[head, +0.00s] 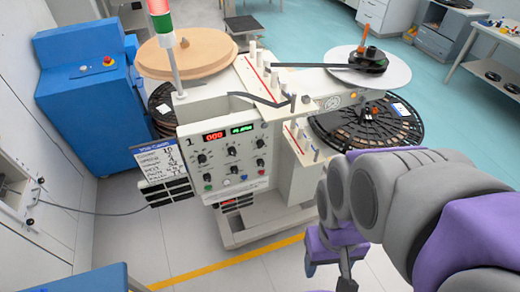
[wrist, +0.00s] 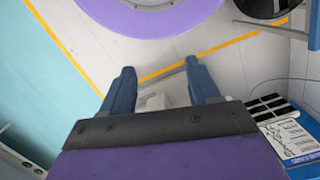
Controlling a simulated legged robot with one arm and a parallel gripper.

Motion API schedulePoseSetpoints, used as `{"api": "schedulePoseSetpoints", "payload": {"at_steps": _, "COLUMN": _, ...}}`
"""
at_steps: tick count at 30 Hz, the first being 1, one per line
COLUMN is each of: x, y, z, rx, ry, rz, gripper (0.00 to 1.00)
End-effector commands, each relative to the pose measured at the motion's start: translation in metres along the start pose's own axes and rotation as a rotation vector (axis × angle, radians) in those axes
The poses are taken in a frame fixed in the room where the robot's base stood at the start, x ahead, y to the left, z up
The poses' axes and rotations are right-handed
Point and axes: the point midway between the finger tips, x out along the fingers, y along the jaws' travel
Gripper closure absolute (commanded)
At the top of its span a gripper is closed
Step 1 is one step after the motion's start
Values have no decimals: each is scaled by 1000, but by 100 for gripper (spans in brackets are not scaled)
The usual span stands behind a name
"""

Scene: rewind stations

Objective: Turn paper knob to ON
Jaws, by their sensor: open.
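The rewind station's control panel (head: 229,158) faces me in the middle of the head view. It carries two lit displays, red and green, and several small black knobs (head: 232,160). The labels are too small to read, so I cannot tell which knob is the paper knob or how it is set. My gripper (head: 346,284) hangs low at the right, apart from the panel and partly cut off by the bottom edge. In the wrist view my gripper (wrist: 160,66) shows two blue fingers spread apart, with nothing held between them. No knob shows in the wrist view.
A blue cabinet (head: 88,85) with a red button stands at the left. A printed sign (head: 165,165) hangs beside the panel. Reels (head: 368,124) sit on the station's right side. A yellow floor line (head: 230,262) runs before its base. The floor in front is clear.

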Motion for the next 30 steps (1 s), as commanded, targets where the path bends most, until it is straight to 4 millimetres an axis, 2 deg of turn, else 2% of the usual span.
{"api": "schedulePoseSetpoints", "payload": {"at_steps": 5, "x": 21, "y": 16, "z": -60, "rx": -65, "ry": 83, "rz": 43, "gripper": 39}}
{"api": "schedulePoseSetpoints", "payload": {"at_steps": 9, "x": 42, "y": 30, "z": -120, "rx": -149, "ry": 184, "rz": 81, "gripper": 39}}
{"api": "schedulePoseSetpoints", "payload": {"at_steps": 15, "x": 77, "y": 40, "z": -199, "rx": -286, "ry": 322, "rz": 116, "gripper": 39}}
{"api": "schedulePoseSetpoints", "payload": {"at_steps": 21, "x": 116, "y": 41, "z": -270, "rx": -426, "ry": 470, "rz": 128, "gripper": 39}}
{"api": "schedulePoseSetpoints", "payload": {"at_steps": 30, "x": 179, "y": 22, "z": -350, "rx": -611, "ry": 710, "rz": 98, "gripper": 39}}
